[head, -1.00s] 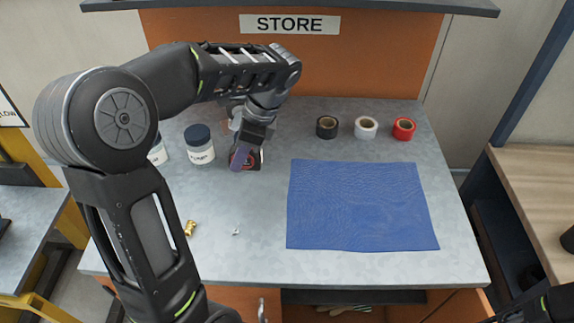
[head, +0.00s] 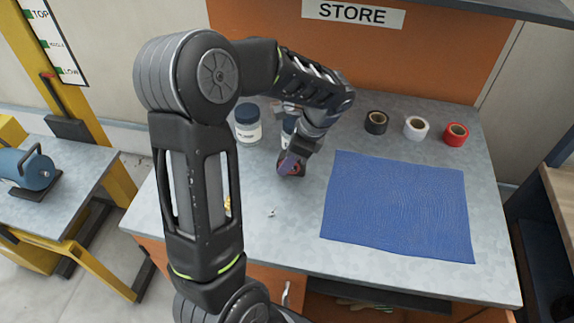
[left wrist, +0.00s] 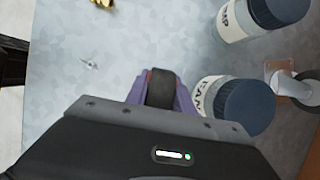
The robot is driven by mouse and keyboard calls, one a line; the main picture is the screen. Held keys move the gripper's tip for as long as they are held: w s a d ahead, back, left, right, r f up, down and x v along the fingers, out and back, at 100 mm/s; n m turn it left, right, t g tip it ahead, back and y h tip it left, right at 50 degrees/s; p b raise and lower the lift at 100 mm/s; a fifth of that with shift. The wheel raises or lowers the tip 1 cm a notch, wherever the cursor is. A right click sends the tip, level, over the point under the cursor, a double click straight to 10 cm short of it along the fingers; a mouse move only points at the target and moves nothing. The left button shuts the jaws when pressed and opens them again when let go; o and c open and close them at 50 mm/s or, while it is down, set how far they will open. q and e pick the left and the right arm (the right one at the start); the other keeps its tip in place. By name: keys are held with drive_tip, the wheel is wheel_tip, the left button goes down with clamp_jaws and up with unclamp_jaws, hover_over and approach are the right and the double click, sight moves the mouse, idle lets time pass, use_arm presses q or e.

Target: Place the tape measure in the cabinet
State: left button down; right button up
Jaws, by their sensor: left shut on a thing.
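The tape measure (left wrist: 161,88) is a dark, rounded thing with a little red, mostly hidden between the purple fingertips of my left gripper in the left wrist view. My left gripper (head: 291,164) is shut on it, low over the grey counter (head: 300,220), left of the blue mat. The cabinet (head: 375,301) is the orange unit under the counter. Its dark front opening shows at the bottom of the head view, with orange panels beside it. My right gripper is not in view.
Jars with dark blue lids (head: 247,124) stand near my left gripper. Black, white and red tape rolls (head: 416,126) stand at the back right. A blue mat (head: 398,205) lies flat on the right. A small metal piece (head: 271,212) lies in front of the gripper.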

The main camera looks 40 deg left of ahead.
use_arm(q)
drive_tip(key=shift+f, duration=1.1)
drive_tip(key=shift+f, duration=0.1)
drive_tip(key=c, duration=1.1)
unclamp_jaws()
drive_tip(key=v, duration=1.2)
drive_tip(key=shift+d, duration=0.1)
drive_tip(key=shift+o, duration=0.2)
